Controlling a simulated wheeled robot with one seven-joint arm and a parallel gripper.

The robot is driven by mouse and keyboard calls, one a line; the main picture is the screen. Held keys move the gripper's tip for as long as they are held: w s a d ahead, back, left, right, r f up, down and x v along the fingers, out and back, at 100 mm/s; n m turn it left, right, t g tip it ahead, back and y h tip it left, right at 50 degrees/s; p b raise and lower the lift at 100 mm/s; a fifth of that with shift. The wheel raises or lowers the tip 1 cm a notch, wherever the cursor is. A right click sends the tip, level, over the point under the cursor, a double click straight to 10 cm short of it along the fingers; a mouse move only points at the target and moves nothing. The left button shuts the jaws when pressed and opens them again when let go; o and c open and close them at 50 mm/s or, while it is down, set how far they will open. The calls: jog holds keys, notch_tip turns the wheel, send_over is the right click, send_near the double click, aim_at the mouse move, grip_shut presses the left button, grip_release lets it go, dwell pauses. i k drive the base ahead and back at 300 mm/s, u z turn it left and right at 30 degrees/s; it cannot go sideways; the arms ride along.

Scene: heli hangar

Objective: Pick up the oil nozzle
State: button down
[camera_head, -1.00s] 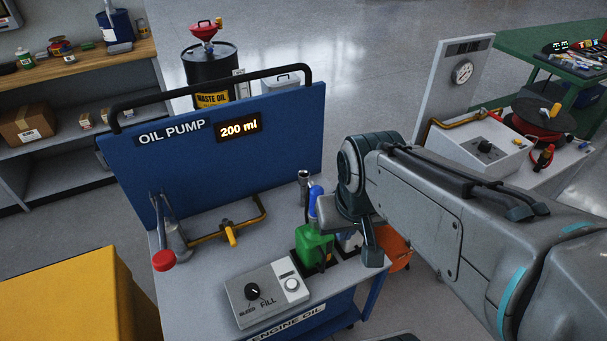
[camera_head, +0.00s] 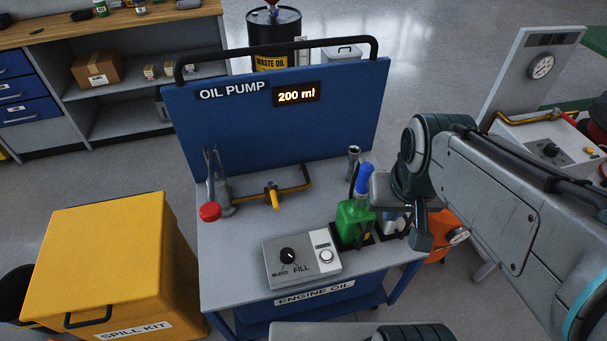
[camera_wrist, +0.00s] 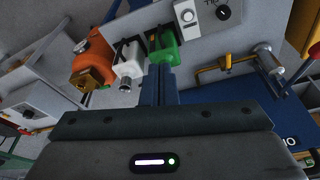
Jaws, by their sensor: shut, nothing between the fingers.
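The oil pump cart (camera_head: 225,275) stands in the middle of the head view. No part is clearly marked as the oil nozzle. A silver upright tube (camera_head: 353,160) stands behind a green bottle (camera_head: 352,222), with a bright blue piece (camera_head: 365,178) above the bottle. A silver fitting (camera_head: 215,180) with a red knob (camera_head: 210,212) stands at the left; it also shows in the wrist view (camera_wrist: 267,58). My gripper (camera_wrist: 160,85) is shut and empty, pointing toward the green bottle (camera_wrist: 165,50). Its body hides part of the cart's right side.
A control box (camera_head: 302,262) sits at the cart's front, and a yellow pipe (camera_head: 290,188) runs near the blue back panel (camera_head: 270,130). A yellow spill kit (camera_head: 100,250) is left.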

aim_at(366, 168)
jog(key=u, duration=3.55)
jog(key=k, duration=2)
jog(key=z, duration=1.5)
jog(key=i, duration=0.5)
jog(key=z, duration=0.05)
